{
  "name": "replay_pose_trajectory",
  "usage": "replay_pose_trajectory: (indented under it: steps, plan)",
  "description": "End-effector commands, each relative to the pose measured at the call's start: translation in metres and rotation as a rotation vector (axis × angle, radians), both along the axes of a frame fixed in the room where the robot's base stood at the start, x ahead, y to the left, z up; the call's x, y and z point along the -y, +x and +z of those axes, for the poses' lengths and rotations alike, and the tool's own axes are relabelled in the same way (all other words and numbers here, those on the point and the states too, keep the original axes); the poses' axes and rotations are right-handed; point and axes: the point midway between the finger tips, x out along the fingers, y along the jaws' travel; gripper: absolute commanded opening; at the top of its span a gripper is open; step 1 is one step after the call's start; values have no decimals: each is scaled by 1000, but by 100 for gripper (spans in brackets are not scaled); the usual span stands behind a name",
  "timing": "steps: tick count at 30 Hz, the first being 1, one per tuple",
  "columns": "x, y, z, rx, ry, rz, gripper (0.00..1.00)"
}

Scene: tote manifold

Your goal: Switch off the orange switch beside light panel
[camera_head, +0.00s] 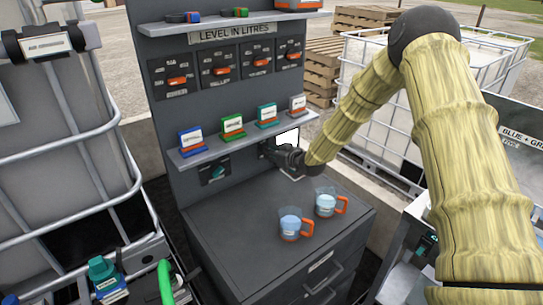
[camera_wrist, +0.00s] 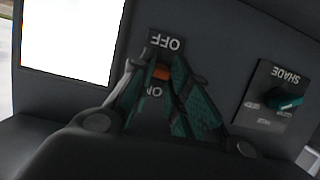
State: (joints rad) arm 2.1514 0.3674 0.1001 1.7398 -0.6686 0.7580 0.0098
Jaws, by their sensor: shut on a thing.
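The orange switch (camera_wrist: 162,73) shows in the wrist view between an OFF label (camera_wrist: 166,41) and an ON label (camera_wrist: 157,91), both upside down. My gripper (camera_wrist: 161,69) is shut on it, its green-lined fingers on either side. The fingers hide part of the switch, so I cannot tell its exact setting. The bright white light panel (camera_wrist: 70,38) is to the left of the switch. In the head view my gripper (camera_head: 272,149) is at the grey board beside the lit light panel (camera_head: 288,137); the switch is hidden there.
A green SHADE knob (camera_wrist: 287,101) is right of the switch in the wrist view. In the head view, a shelf (camera_head: 197,157) with several coloured cards is above-left of my gripper. Two orange-handled jugs (camera_head: 291,224) (camera_head: 326,204) stand on the cabinet top (camera_head: 230,215) below.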

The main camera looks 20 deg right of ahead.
Motion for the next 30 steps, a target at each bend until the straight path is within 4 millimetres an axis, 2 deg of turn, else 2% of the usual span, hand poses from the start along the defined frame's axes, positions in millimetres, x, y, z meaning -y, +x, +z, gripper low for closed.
replay_pose_trajectory:
  steps: [1, 10, 29, 30]
  plan:
    - [1, 0, -7, 16, 8, -2, 0]
    - [1, -1, -12, 118, 42, -2, 0]
    - [2, -1, -9, 183, 66, -3, 0]
    - [2, -1, -9, 183, 66, -3, 23]
